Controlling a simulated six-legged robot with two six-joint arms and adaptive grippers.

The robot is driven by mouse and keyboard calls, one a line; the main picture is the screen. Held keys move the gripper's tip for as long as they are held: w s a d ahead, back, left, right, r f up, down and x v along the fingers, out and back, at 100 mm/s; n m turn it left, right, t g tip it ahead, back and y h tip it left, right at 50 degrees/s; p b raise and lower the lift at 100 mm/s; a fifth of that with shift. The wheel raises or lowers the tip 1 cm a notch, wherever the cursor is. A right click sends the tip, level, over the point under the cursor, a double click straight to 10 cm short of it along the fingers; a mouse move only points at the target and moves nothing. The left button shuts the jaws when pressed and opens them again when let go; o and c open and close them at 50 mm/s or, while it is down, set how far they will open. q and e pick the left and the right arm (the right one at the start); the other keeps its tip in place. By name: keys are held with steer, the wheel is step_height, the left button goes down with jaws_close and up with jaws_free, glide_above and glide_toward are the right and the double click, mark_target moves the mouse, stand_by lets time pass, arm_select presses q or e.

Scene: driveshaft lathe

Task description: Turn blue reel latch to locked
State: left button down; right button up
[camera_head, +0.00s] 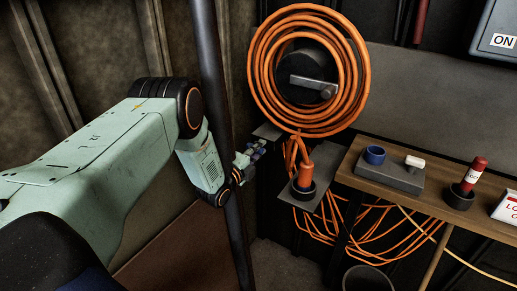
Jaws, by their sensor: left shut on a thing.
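The reel (307,72) hangs on the back wall, with orange cable coiled around a black hub and a grey crank bar across it. My left gripper (250,158) is low and left of the reel, beside the dark upright post. It is shut on a small blue part, which looks like the blue reel latch (259,148). The fingers hide much of the latch, so I cannot tell its turn position. My right gripper is not in view.
An orange plug (305,172) stands in a black holder on a grey bracket right of my left gripper. A dark post (208,60) stands close to my left arm.

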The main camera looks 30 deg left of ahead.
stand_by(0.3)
arm_select(q)
steer(key=c, duration=1.2)
jaws_free()
steer(key=s, duration=1.2)
steer(key=shift+a, duration=0.2)
